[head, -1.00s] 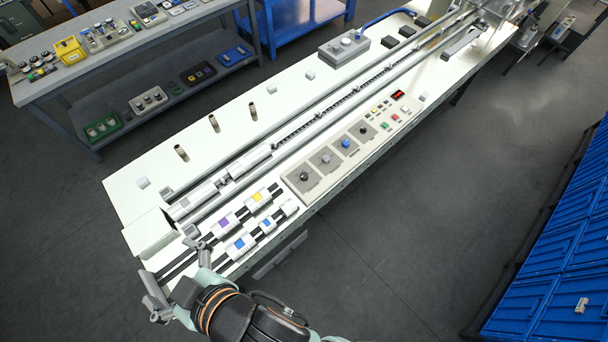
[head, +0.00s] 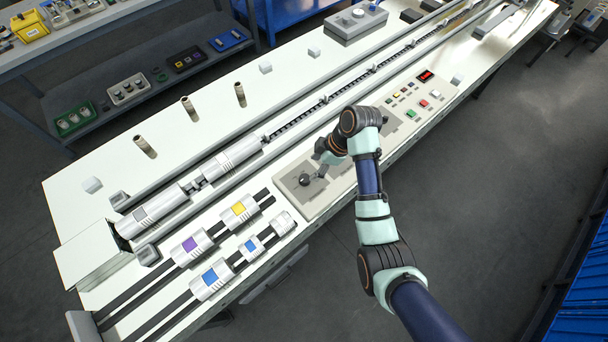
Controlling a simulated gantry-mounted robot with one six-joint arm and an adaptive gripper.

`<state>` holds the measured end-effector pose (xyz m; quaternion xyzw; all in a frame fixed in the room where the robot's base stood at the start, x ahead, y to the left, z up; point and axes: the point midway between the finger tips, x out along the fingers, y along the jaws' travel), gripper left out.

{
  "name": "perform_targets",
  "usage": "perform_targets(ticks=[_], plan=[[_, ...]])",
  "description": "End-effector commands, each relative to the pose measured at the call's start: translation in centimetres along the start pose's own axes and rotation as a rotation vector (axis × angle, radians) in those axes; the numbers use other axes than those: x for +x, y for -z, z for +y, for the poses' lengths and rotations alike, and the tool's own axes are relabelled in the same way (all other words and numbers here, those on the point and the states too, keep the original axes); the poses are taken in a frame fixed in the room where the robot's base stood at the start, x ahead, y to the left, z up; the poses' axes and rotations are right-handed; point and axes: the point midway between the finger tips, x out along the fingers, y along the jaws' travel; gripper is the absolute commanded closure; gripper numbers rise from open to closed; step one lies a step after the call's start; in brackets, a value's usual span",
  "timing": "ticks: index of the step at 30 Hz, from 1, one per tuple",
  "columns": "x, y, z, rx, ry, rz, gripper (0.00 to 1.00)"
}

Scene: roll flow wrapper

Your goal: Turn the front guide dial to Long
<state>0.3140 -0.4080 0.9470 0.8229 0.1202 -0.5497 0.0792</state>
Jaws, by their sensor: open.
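The dial panel (head: 325,199) runs along the near edge of the white machine table. A black dial (head: 304,180) sits on its leftmost square plate; its pointer direction and markings are too small to read. My gripper (head: 322,171) is low over this plate, open, with its fingers close to the right side of the black dial. I cannot tell whether they touch it. My arm and gripper hide most of the neighbouring dials. No label shows which dial is the front guide dial.
White cylinders with purple (head: 191,245), yellow and blue patches lie on dark rails to the left. Larger silver rollers (head: 229,157) lie behind the panel. Coloured buttons (head: 411,113) and a red display (head: 426,76) are to the right. Several upright pegs (head: 189,108) stand farther back.

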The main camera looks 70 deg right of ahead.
Motion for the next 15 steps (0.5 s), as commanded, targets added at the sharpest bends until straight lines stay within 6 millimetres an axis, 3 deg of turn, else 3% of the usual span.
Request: perform_targets(ticks=[12, 15], plan=[[6.5, 0.1, -0.1, 0.000, -0.001, -0.001, 0.37], [7.4, 0.1, 0.0, 0.000, -0.002, -0.001, 0.37]])
